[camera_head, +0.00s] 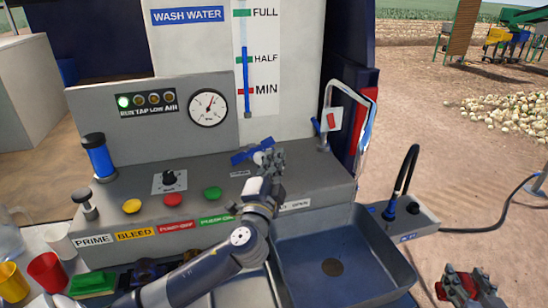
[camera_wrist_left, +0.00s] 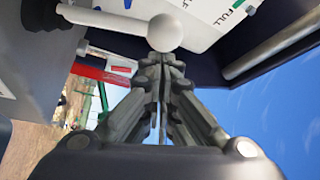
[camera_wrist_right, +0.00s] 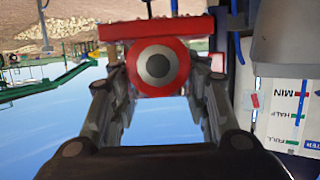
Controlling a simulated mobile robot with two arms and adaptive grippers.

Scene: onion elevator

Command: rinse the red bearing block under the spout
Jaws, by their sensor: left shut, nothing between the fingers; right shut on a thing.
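The red bearing block (camera_wrist_right: 120,28) with its round grey centre is between the fingers of my right gripper (camera_wrist_right: 160,85), which is shut on it. In the head view, a small part of the block (camera_head: 466,281) shows with my right gripper (camera_head: 474,290) at the lower right, right of the sink. My left gripper (camera_head: 270,156) is shut and empty beside a blue lever valve (camera_head: 240,157) on the panel top. In the left wrist view, a white ball knob (camera_wrist_left: 165,32) lies just beyond the shut fingertips (camera_wrist_left: 162,62). A silver bent spout (camera_head: 352,92) stands behind the sink.
The dark blue sink (camera_head: 388,255) with a drain (camera_head: 332,267) is empty. A black hose (camera_head: 406,170) arches at its right edge. The panel has a gauge (camera_head: 208,107), a red button (camera_head: 172,199) and a green button (camera_head: 212,193). Cups stand at the lower left.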

